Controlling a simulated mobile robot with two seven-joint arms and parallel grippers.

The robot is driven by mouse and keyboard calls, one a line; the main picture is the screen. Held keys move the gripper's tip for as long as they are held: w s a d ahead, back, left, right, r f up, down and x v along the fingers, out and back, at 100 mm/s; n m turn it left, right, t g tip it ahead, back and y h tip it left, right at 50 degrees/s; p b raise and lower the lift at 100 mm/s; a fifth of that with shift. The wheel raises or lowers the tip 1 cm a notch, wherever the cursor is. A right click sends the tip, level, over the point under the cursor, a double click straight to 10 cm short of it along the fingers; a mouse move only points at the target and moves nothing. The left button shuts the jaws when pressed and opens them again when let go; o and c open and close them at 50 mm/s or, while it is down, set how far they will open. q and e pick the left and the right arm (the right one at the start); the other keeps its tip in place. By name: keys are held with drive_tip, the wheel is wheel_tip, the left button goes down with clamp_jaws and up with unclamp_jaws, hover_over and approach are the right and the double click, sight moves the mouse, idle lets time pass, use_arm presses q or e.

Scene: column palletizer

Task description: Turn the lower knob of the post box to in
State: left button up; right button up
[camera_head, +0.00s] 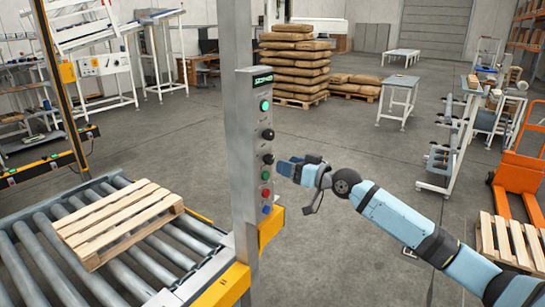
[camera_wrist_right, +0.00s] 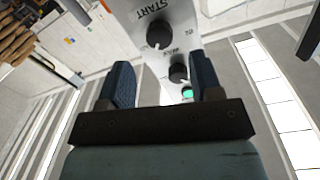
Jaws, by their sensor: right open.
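The post box (camera_head: 250,120) is a grey upright panel on a post at the picture's centre. The lower knob (camera_head: 268,158) is black and sits below a similar upper knob (camera_head: 268,134). In the right wrist view, which shows the panel inverted, the lower knob (camera_wrist_right: 160,33) is near the START label and the upper knob (camera_wrist_right: 179,73) is beyond it. My right gripper (camera_head: 291,165) is open and empty, just right of the lower knob and apart from it. Its two dark fingers (camera_wrist_right: 163,82) show in the wrist view. My left gripper is out of view.
A green lamp (camera_head: 265,105) is above the knobs; green (camera_head: 265,175), red (camera_head: 266,192) and blue (camera_head: 267,209) controls are below. A roller conveyor (camera_head: 30,240) with a wooden pallet (camera_head: 115,222) stands left.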

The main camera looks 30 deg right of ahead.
sight(272, 160)
drive_tip(key=p+x, duration=0.1)
drive_tip(key=x, duration=0.5)
drive_tip(key=shift+c, duration=0.4)
